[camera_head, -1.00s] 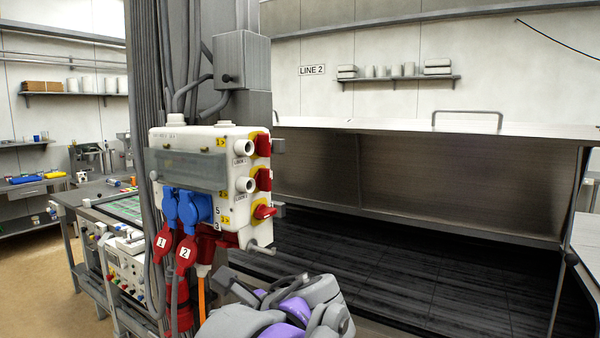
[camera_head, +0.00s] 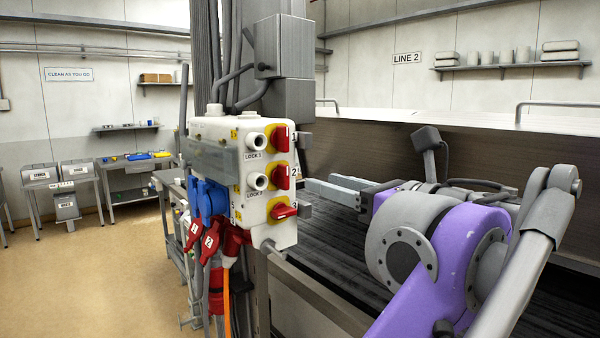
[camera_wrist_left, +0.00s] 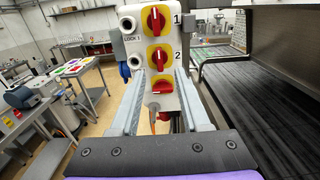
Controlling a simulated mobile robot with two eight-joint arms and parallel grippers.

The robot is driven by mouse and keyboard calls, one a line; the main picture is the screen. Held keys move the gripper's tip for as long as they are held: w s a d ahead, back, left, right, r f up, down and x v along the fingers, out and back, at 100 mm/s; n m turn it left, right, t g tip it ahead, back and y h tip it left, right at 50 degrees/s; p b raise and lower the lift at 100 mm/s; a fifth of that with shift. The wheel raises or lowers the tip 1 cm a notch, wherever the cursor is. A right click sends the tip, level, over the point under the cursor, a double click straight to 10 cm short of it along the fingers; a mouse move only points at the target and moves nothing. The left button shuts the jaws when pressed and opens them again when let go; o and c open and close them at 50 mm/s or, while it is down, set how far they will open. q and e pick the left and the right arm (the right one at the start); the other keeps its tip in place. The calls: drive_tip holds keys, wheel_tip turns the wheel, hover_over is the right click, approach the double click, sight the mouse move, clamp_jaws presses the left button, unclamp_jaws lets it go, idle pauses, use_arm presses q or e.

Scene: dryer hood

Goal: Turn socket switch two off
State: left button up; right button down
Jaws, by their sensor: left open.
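The white socket box (camera_head: 235,140) on the column carries three red rotary switches on yellow plates. Socket switch two (camera_head: 281,176) is the middle one, marked 2, with its handle upright. It also shows in the left wrist view (camera_wrist_left: 159,57), handle roughly vertical. Switch one (camera_head: 281,139) above it is upright too; switch three (camera_head: 284,211) below lies crosswise. My left gripper (camera_head: 318,183) is open and empty, to the right of the box, fingers pointing at the switch face. In the left wrist view its two fingers (camera_wrist_left: 160,74) flank the lower switches, apart from them. My right gripper is out of view.
Blue plugs (camera_head: 207,200) and red plugs (camera_head: 214,239) with cables hang below the box. A grey box (camera_head: 283,45) sits above on the column. A hooded dark conveyor bed (camera_head: 330,235) lies behind my arm. Open floor (camera_head: 90,260) is at left.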

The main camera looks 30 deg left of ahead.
sight(287, 172)
use_arm(q)
drive_tip(key=x, duration=1)
drive_tip(key=shift+s+a, duration=0.15)
clamp_jaws()
